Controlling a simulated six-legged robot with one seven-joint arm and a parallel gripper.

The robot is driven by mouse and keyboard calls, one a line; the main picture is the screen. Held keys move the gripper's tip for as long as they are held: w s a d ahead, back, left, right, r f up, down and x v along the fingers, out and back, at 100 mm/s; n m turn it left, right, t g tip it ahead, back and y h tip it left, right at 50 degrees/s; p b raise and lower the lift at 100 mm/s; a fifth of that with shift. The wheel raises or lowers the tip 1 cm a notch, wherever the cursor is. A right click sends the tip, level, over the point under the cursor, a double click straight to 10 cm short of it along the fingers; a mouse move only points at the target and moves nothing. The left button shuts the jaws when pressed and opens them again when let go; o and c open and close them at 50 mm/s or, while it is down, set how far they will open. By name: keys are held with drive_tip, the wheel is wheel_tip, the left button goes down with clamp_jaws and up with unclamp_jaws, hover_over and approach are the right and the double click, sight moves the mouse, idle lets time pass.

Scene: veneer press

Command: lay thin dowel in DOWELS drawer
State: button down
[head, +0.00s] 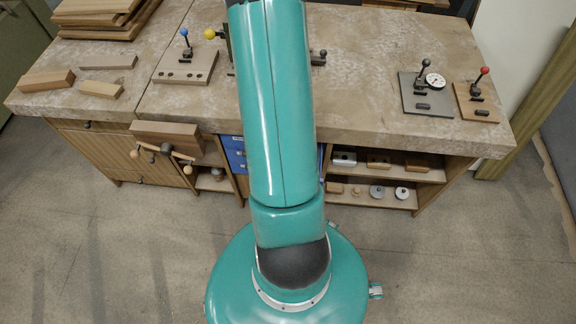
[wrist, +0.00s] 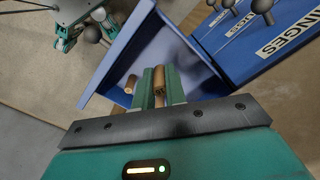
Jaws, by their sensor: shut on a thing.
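My gripper (wrist: 159,78) shows in the wrist view with green fingers shut on a thin brown dowel (wrist: 159,88). It is over or inside an open blue drawer (wrist: 112,58) with a pale floor. A second short brown dowel (wrist: 130,84) is in the drawer, just left of the fingers. I cannot tell whether the held dowel touches the drawer floor. The open drawer's own label is not in sight. In the head view my arm hides the gripper and the drawer; only part of the blue drawer unit (head: 235,152) shows under the bench.
Blue drawer fronts with knobs (wrist: 262,6) and a HINGES label (wrist: 285,38) lie right of the open drawer. The workbench (head: 350,100) carries toggle clamps and wood blocks. A wooden vise (head: 167,138) juts out at left. Open shelves (head: 385,175) are at right; the floor in front is clear.

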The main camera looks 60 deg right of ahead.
drive_tip(key=shift+f, duration=3.4)
drive_tip(key=c, duration=1.4)
unclamp_jaws()
drive_tip(key=shift+f, duration=0.15)
drive_tip(key=shift+c, duration=0.2)
wheel_tip(320, 180, up, 12)
drive_tip(key=shift+r, duration=0.2)
